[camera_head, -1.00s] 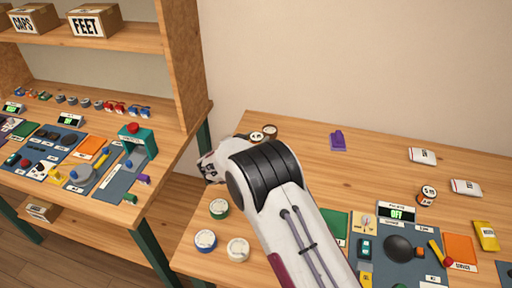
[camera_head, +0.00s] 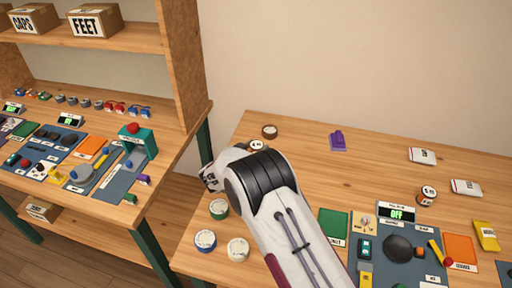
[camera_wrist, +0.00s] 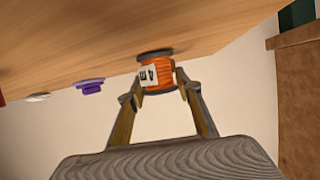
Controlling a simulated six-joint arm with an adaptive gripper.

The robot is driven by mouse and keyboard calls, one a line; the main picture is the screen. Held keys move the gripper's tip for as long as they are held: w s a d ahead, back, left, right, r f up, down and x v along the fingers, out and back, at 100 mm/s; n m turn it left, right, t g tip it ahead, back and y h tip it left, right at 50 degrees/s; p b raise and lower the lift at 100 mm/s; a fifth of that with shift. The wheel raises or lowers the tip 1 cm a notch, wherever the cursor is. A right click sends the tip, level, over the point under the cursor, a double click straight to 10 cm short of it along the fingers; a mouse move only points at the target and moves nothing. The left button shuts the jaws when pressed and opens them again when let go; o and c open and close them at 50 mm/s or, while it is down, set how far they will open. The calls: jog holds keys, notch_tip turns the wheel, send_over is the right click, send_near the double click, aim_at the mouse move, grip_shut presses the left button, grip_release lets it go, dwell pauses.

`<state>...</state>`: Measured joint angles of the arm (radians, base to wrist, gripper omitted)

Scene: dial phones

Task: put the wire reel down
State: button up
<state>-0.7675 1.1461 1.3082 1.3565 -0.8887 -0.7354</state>
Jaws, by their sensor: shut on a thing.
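The wire reel (camera_wrist: 162,75) is a spool of orange wire with dark ends and a white label with black marks. In the wrist view it is between the two fingertips of my gripper (camera_wrist: 159,87), which is shut on it. The reel is close to the wooden tabletop (camera_wrist: 90,40), which shows at the top of this view; I cannot tell whether they touch. In the head view my arm hides the gripper. A round, white-labelled top (camera_head: 257,146) just behind the arm seems to be the held reel.
A brown round piece (camera_head: 270,131) is close behind the reel. A purple object (camera_head: 338,141) stands to its right. Green-rimmed (camera_head: 219,208), blue-rimmed (camera_head: 205,240) and white (camera_head: 238,249) round items are at the front left. The table between the purple object and the white packet (camera_head: 422,155) is clear.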

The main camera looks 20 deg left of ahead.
jog(key=shift+f, duration=0.1)
jog(key=o, duration=1.1)
jog(key=shift+o, duration=0.2)
jog(key=shift+r+v, duration=0.2)
jog(key=shift+v, duration=5.85)
jog(key=shift+w, duration=0.1)
